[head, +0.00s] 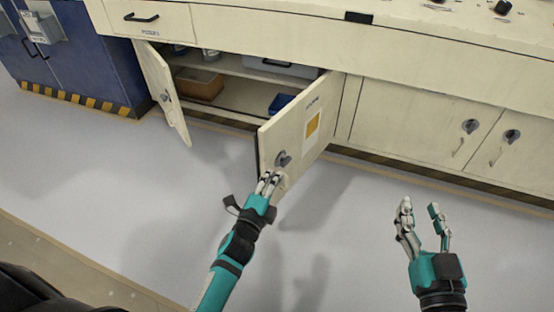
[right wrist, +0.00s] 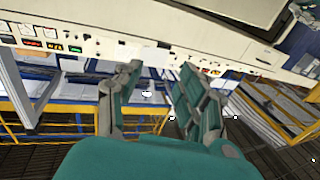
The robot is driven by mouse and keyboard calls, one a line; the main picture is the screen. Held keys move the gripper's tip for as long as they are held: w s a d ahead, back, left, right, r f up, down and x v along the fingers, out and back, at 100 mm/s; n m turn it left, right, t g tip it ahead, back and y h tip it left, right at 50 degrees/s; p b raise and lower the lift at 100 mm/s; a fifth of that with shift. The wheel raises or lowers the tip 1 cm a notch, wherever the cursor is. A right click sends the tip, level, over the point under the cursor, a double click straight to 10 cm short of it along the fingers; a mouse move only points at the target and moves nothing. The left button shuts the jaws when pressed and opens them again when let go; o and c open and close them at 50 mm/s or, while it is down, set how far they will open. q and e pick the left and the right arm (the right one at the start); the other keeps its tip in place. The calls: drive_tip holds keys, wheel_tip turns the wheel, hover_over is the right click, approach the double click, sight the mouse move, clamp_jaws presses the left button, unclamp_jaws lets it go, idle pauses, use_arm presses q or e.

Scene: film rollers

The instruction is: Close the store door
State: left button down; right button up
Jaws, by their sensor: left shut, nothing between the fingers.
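The store cabinet has two cream doors, both standing open. The right store door (head: 312,122) swings out toward me and bears a yellow label and a round grey handle (head: 283,158). The left store door (head: 160,88) also stands open at the far side of the opening. My left gripper (head: 268,181) is shut and empty, with its fingertips at the lower outer part of the right door, just below the handle; I cannot tell whether they touch. My right gripper (head: 422,208) is open and empty above the floor, well right of the door. It also shows open in the right wrist view (right wrist: 153,75).
Inside the cabinet are a brown box (head: 199,84), a blue item (head: 281,103) and a grey case (head: 283,66). Closed cabinet doors (head: 425,123) lie to the right. A blue locker (head: 75,55) stands at the left. The grey floor in front is clear.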

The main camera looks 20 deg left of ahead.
sight(274, 150)
use_arm(q)
drive_tip(key=w+a+b, duration=0.1)
drive_tip(key=w, duration=0.2)
drive_tip(key=w+a, duration=0.1)
drive_tip(key=w, duration=0.3)
drive_tip(key=w+a+b, duration=0.1)
drive_tip(key=w, duration=0.2)
drive_tip(key=shift+w+a+b, duration=0.15)
drive_tip(key=shift+w+b, duration=0.05)
drive_tip(key=shift+b, duration=0.15)
use_arm(e)
drive_tip(key=s+r+t+y, duration=0.2)
drive_tip(key=s+r+t, duration=0.2)
drive_tip(key=r+t, duration=0.3)
wheel_tip(274, 150, up, 4)
drive_tip(key=shift+a+f+t+y, duration=0.1)
drive_tip(key=shift+a+t+y, duration=0.2)
